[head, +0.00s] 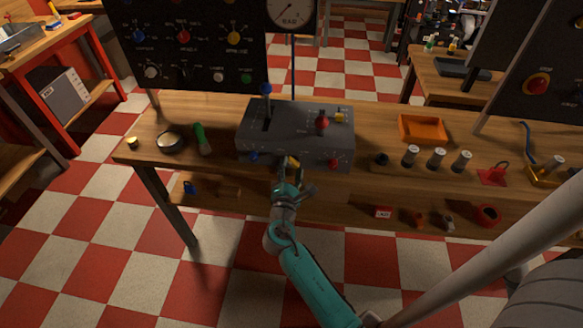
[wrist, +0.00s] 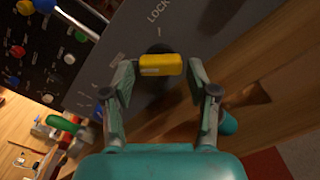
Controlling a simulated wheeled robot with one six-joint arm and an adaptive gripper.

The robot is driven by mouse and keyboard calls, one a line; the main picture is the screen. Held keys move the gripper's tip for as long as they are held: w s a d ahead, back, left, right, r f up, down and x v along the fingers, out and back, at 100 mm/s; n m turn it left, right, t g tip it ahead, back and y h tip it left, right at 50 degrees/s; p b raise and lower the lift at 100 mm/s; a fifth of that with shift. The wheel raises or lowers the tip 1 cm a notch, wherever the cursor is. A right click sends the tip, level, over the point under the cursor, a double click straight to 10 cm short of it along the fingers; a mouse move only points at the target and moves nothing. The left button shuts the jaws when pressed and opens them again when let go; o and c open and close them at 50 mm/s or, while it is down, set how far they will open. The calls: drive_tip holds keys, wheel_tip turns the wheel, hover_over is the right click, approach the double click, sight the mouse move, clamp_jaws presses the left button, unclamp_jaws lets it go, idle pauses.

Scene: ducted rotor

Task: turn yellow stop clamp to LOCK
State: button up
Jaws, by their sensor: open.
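The yellow stop clamp (wrist: 162,65) is a small yellow bar on the front face of the grey control box (head: 262,127). In the wrist view the LOCK label (wrist: 158,10) is printed on the grey face above the clamp. My gripper (wrist: 160,76) is open, with one finger on each side of the clamp. I cannot tell whether the fingers touch it. In the head view my gripper (head: 293,172) is at the box's front face, and the clamp (head: 294,163) is partly hidden there.
A blue-knobbed lever (head: 266,90) and a red knob (head: 322,122) stand on the box. A green-handled tool (head: 202,139) lies to the left on the workbench (head: 222,112). An orange tray (head: 423,128) and several grey cylinders (head: 437,158) are to the right.

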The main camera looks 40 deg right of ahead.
drive_tip(key=shift+w+d, duration=0.25)
drive_tip(key=shift+d, duration=0.1)
drive_tip(key=c, duration=0.9)
